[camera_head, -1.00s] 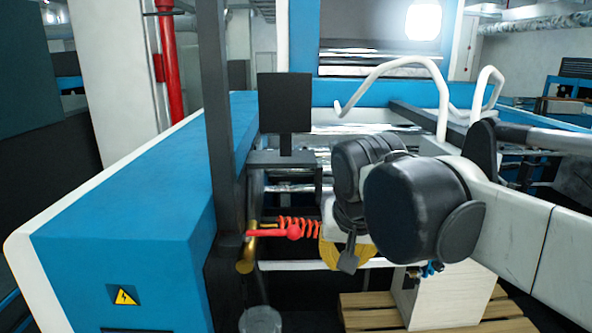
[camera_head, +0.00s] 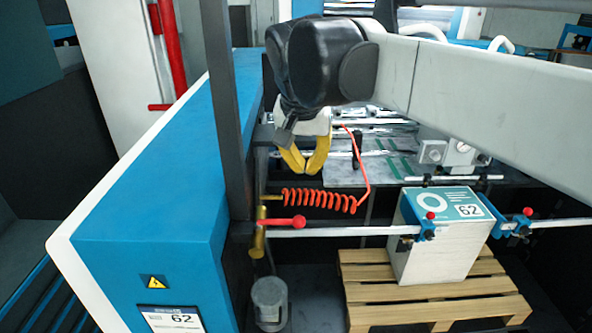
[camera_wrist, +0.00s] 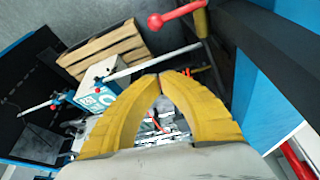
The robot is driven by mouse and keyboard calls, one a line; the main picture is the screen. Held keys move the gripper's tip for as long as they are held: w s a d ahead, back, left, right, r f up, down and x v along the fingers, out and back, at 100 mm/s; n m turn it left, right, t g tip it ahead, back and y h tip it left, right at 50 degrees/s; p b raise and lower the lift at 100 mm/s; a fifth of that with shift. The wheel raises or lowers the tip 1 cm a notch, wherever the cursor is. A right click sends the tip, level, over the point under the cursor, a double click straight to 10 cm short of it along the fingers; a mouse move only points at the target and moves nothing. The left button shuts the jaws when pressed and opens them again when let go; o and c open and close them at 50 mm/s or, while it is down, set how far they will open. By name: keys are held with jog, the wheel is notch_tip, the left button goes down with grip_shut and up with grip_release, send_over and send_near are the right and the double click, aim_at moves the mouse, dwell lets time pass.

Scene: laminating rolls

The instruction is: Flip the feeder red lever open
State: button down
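The red lever (camera_head: 282,222) has a round ball end. It sticks out to the right from a brass valve body (camera_head: 258,232) beside the dark post. In the wrist view the red lever (camera_wrist: 178,14) shows at the top edge, beside the brass body (camera_wrist: 201,24). My gripper (camera_head: 304,172) has yellow fingers and hangs above the lever in the head view, behind the coiled red hose, apart from the lever. In the wrist view my gripper (camera_wrist: 160,75) has its fingertips together with nothing between them.
A coiled red hose (camera_head: 318,200) lies just above the lever. A horizontal rod (camera_head: 350,231) runs right to blue clamps. A white box (camera_head: 430,255) stands on a wooden pallet (camera_head: 375,310). The dark post (camera_head: 222,110) and blue housing (camera_head: 165,175) border the left.

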aim_at(279, 222)
notch_tip(279, 222, down, 10)
jog(key=p, duration=0.2)
jog(key=shift+s, duration=0.2)
dwell(0.4)
jog(key=shift+s, duration=0.1)
jog(key=shift+s+d+m, duration=0.1)
jog(key=shift+s+m, duration=0.05)
jog(key=shift+m, duration=0.15)
